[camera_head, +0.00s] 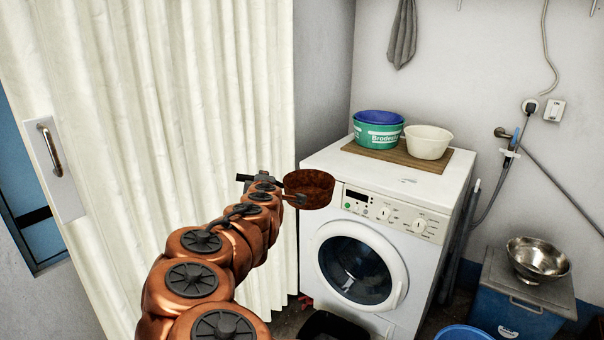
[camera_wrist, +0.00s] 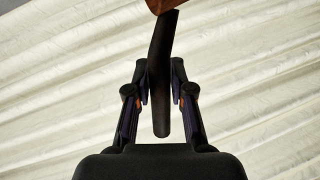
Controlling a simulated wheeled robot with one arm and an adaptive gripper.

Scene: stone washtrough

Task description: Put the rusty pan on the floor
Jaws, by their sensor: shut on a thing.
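The rusty pan (camera_head: 310,188) is held up in the air in the head view, in front of the washing machine's left edge. It is brown and round, and its open top shows. Its dark handle (camera_wrist: 162,70) runs between the fingers of my gripper (camera_wrist: 160,88) in the wrist view, with a bit of the rusty body at the top edge. My gripper (camera_head: 262,180) is shut on this handle; in the head view its fingers are mostly hidden behind my arm. Only a small dark strip of floor (camera_head: 290,312) shows, below the curtain and beside the washing machine.
The washing machine (camera_head: 435,262) stands right of the pan, with a green-and-blue tub (camera_head: 378,136) and a cream bowl (camera_head: 428,150) on top. A blue cooler (camera_head: 510,318) bears a metal bowl (camera_head: 538,272). A black container (camera_head: 333,326) and a blue tub (camera_head: 465,333) are low in front. A pale curtain (camera_head: 200,90) hangs behind my arm.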

